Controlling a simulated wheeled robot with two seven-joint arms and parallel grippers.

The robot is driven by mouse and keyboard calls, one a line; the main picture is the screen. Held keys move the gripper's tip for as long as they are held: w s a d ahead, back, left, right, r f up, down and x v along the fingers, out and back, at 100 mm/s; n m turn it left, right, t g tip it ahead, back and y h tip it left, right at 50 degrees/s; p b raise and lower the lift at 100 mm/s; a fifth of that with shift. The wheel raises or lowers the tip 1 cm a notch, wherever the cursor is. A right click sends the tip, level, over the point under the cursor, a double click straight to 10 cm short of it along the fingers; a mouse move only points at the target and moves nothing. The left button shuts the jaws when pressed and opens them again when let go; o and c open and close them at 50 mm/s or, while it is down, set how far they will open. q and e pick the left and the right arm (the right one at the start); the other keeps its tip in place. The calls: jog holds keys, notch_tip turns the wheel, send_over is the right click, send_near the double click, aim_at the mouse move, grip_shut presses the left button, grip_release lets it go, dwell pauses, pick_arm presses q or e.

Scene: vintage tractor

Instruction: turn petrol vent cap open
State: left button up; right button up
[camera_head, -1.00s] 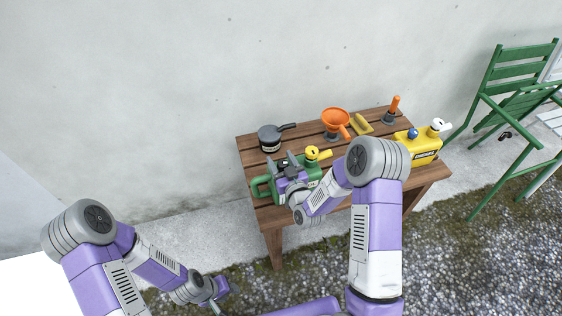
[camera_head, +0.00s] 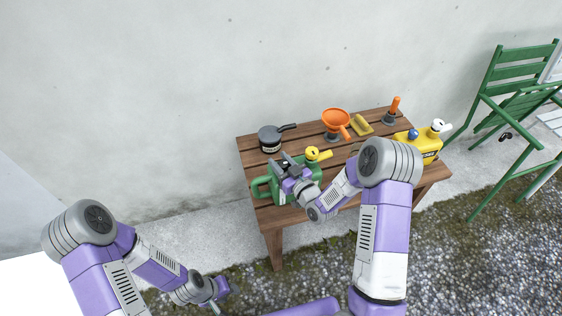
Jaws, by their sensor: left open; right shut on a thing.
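A green can (camera_head: 259,188) with a handle at its left and a yellow spout cap (camera_head: 312,153) stands on the wooden table. My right gripper (camera_head: 283,166) is at the top of this can, left of the yellow spout cap. It is shut on a small part there, apparently the vent cap, which the fingers hide. My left gripper (camera_head: 216,297) is open and empty, low in front of the table and away from the can.
The wooden table (camera_head: 250,157) also holds a dark pot (camera_head: 269,138), an orange funnel (camera_head: 335,121), a yellow brush-like item (camera_head: 361,125), an orange-handled tool (camera_head: 394,105) and a yellow can (camera_head: 428,147). A green chair (camera_head: 515,108) stands at the right. A wall is behind.

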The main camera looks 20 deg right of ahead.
aim_at(286, 168)
jog(key=shift+n+y, duration=0.3)
jog(key=shift+y, duration=0.1)
jog(key=o, duration=1)
jog(key=shift+s, duration=0.1)
jog(key=p+v, duration=0.1)
jog(key=v, duration=0.6)
jog(key=shift+s+d+r, duration=0.1)
jog(key=shift+s, duration=0.1)
